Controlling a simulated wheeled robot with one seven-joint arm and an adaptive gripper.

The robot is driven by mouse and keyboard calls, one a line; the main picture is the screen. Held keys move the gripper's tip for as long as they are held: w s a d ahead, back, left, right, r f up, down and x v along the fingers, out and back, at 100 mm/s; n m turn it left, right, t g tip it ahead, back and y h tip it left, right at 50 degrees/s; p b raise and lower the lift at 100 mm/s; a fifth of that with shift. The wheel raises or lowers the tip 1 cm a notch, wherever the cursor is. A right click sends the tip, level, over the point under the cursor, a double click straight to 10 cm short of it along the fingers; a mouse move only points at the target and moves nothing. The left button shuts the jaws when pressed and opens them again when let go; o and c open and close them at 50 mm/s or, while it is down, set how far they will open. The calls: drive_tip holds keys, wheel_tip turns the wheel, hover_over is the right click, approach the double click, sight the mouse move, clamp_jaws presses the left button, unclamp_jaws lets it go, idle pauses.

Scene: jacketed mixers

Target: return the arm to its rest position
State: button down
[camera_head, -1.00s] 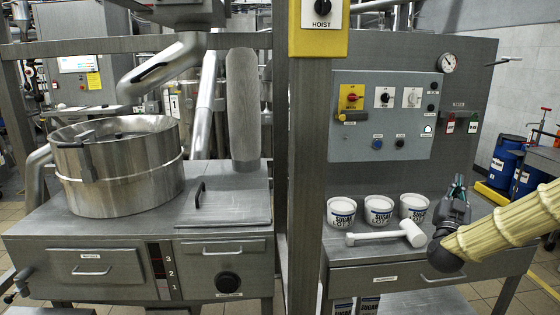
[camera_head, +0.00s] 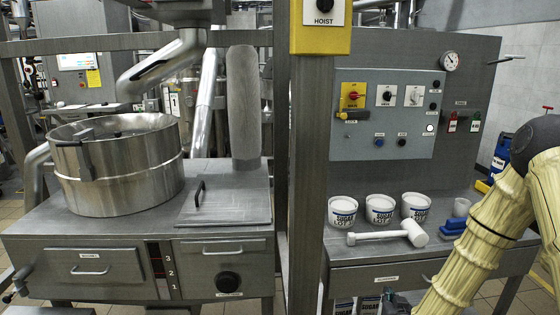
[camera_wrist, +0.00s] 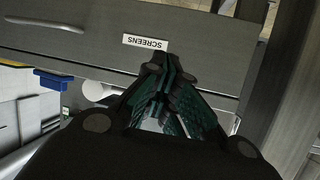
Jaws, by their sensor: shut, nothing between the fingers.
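My arm, in a cream ribbed cover, comes in at the right of the head view and bends down in front of the right bench. My gripper (camera_head: 392,302) shows only in part at the bottom edge of the head view, below the bench's drawer. In the wrist view my gripper (camera_wrist: 165,90) has its dark, green-padded fingers together with nothing between them. They point toward the drawer front labelled "SCREENS" (camera_wrist: 146,43). I cannot tell whether they touch it.
The right bench (camera_head: 345,262) holds white sugar tubs (camera_head: 380,209), a white mallet (camera_head: 415,234) and blue blocks (camera_head: 452,228). A grey control panel (camera_head: 385,115) stands behind. A steel post (camera_head: 310,180) and a round steel vessel (camera_head: 118,165) are to the left.

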drive_tip(key=s+a+f+n+g+y, duration=0.1)
drive_tip(key=s+a+f+g, duration=0.2)
drive_tip(key=s+f, duration=0.55)
drive_tip(key=s+a+f+g+y, duration=0.1)
drive_tip(key=s+a+f+g, duration=0.25)
drive_tip(key=s+f, duration=0.5)
drive_tip(key=s+a+f+g, duration=0.1)
drive_tip(key=s+f+g, duration=0.2)
drive_tip(key=s, duration=1)
drive_tip(key=s+a+f+n+g, duration=0.1)
drive_tip(key=s+a+f+g, duration=0.1)
drive_tip(key=s, duration=1.1)
drive_tip(key=shift+f+g, duration=0.75)
drive_tip(key=shift+g, duration=0.3)
drive_tip(key=shift+a, duration=0.1)
